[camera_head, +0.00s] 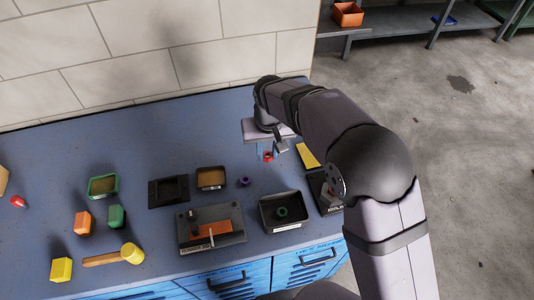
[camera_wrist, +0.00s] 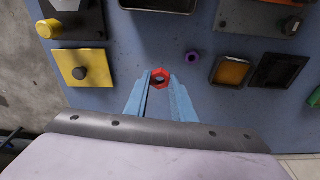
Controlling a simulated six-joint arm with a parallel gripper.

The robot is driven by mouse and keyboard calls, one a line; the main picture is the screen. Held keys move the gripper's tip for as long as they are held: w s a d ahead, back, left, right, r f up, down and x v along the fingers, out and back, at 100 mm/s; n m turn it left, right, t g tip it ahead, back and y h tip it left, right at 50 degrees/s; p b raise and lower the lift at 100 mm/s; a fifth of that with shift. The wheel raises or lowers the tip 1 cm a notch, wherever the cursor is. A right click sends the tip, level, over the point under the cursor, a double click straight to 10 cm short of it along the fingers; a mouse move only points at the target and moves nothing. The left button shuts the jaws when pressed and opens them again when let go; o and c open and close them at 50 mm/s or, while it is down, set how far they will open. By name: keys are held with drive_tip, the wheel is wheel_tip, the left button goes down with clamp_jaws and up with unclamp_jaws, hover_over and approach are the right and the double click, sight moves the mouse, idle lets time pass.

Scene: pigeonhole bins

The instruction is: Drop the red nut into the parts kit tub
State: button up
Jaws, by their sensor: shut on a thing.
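The red nut (camera_head: 268,156) is held at the tips of my gripper (camera_head: 267,149), above the blue bench. The nut is apart from the tub.
A purple nut (camera_head: 245,181) lies loose near a small tan-filled bin (camera_head: 210,178). A grey box with an orange part (camera_head: 212,230) stands left of the tub. A yellow plate (camera_head: 308,155) and a dark labelled box (camera_head: 326,192) stand right. Blocks and a mallet (camera_head: 115,256) lie far left.

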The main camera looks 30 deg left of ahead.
drive_tip(key=d+r+m+p, duration=0.1)
drive_tip(key=d+r+p, duration=0.4)
drive_tip(key=r+p, duration=0.25)
drive_tip(key=s+d+f+n+g, duration=0.1)
drive_tip(key=s+d+f+n, duration=0.1)
drive_tip(key=n, duration=0.7)
drive_tip(key=s+d+f+n+g+p, duration=0.1)
drive_tip(key=s+d+f+n, duration=0.2)
drive_tip(key=s+n, duration=0.3)
drive_tip(key=n, duration=0.4)
drive_tip(key=shift+s+d+f+n+g, duration=0.2)
drive_tip(key=shift+d+f+n+g, duration=0.1)
drive_tip(key=shift+d+f, duration=0.1)
drive_tip(key=shift+f, duration=0.1)
drive_tip(key=shift+f+b, duration=1.85)
drive_tip(key=shift+f, duration=1.3)
